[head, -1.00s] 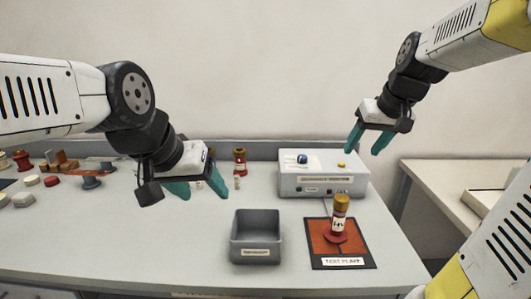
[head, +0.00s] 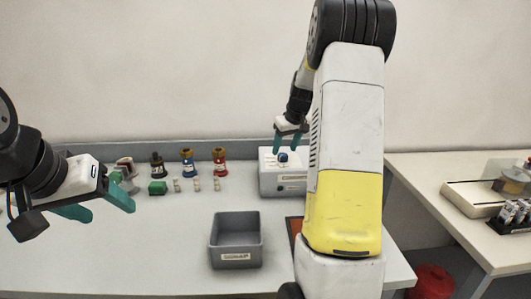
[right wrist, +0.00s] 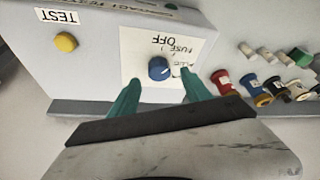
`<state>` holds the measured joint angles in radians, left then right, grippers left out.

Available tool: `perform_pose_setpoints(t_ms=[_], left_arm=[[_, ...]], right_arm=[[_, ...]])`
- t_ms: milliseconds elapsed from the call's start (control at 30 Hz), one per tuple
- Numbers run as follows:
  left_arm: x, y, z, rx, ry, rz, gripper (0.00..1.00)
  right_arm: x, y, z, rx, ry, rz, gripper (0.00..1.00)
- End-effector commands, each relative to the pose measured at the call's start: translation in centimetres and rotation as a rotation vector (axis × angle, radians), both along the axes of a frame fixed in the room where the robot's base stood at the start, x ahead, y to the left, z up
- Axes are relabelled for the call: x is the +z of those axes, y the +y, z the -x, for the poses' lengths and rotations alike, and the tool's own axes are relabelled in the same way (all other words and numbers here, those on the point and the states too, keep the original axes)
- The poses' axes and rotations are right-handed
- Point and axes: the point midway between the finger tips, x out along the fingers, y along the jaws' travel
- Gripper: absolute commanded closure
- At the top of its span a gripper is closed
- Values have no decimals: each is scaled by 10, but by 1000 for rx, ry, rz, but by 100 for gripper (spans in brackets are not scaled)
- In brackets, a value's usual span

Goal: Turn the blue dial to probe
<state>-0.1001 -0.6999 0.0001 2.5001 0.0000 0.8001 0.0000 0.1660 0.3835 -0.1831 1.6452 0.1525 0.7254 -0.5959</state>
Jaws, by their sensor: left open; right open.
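The blue dial (head: 283,157) is on the top of the grey tester box (head: 270,185). In the right wrist view the dial (right wrist: 158,68) sits on a white label panel (right wrist: 135,45) with OFF, FUSE and a third word partly hidden by a finger. I cannot tell which word the dial points to. My right gripper (head: 291,147) is open just above the dial; in the right wrist view its teal fingers (right wrist: 161,78) are on either side of the dial, apart from it. My left gripper (head: 105,204) is open and empty at the left, above the table.
A yellow button (right wrist: 65,42) marked TEST is on the box. A grey bin (head: 236,242) stands in front. Several coloured spools (head: 187,163) and small parts stand left of the box. My right arm hides most of the orange test mat (head: 293,228).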

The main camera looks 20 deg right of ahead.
Motion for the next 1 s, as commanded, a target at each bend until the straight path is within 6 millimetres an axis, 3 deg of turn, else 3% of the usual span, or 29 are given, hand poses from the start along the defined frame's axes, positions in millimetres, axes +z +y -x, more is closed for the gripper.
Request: perform_pose_setpoints(t_ms=[200, 533, 833, 1000], left_arm=[[0, 0, 0, 0, 0, 0, 37], [0, 0, 0, 0, 0, 0, 37], [0, 0, 0, 0, 0, 0, 37], [0, 0, 0, 0, 0, 0, 37]], right_arm=[[-24, 2, -10, 0, 0, 0, 43], [-28, 2, -11, 0, -1, 0, 43], [-28, 2, -11, 0, -1, 0, 100], [-28, 2, -11, -4, -1, 0, 100]])
